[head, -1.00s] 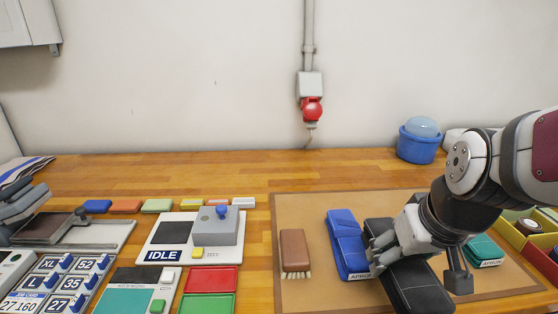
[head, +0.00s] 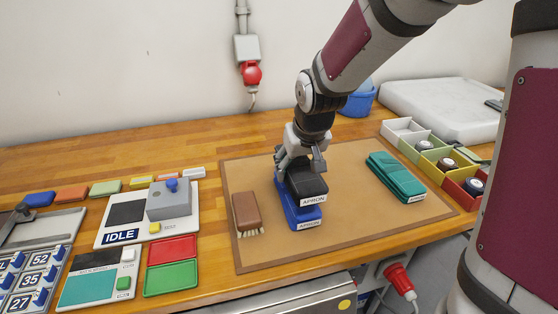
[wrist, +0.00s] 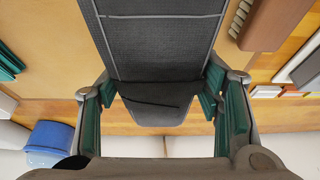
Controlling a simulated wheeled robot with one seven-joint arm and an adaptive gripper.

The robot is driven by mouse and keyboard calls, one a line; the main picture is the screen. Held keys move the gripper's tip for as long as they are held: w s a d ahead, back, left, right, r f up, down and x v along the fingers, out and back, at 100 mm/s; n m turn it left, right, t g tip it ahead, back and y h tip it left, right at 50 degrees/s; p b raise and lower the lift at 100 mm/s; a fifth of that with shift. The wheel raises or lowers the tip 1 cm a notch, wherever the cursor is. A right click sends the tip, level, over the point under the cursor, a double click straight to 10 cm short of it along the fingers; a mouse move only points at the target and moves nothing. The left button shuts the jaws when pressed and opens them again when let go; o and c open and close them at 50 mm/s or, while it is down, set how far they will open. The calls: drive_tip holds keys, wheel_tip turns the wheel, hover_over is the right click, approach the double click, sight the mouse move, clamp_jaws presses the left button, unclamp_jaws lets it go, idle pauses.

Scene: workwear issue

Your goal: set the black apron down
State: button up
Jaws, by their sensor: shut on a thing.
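The black apron (head: 308,181) is a folded dark bundle with a white APRON label. My gripper (head: 300,160) is shut on it, and in the wrist view the black apron (wrist: 160,60) fills the space between the fingers. In the head view it is over the folded blue apron (head: 300,212), whose front edge and label show below it. I cannot tell whether the black apron rests on the blue one or hangs just above it. The folded teal apron (head: 395,178) lies apart at the right of the brown mat (head: 350,225).
A wooden brush (head: 246,211) lies left of the aprons. Bins (head: 430,150) stand beyond the teal apron. A blue tub (head: 358,102) stands behind my arm. The IDLE panel (head: 125,236) and red and green trays (head: 170,280) are left of the mat. The mat between blue and teal aprons is clear.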

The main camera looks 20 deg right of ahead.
drive_tip(key=shift+w, duration=0.3)
drive_tip(key=shift+f, duration=1.75)
drive_tip(key=shift+f, duration=0.1)
drive_tip(key=o, duration=1.3)
drive_tip(key=shift+f, duration=0.1)
drive_tip(key=shift+o, duration=0.2)
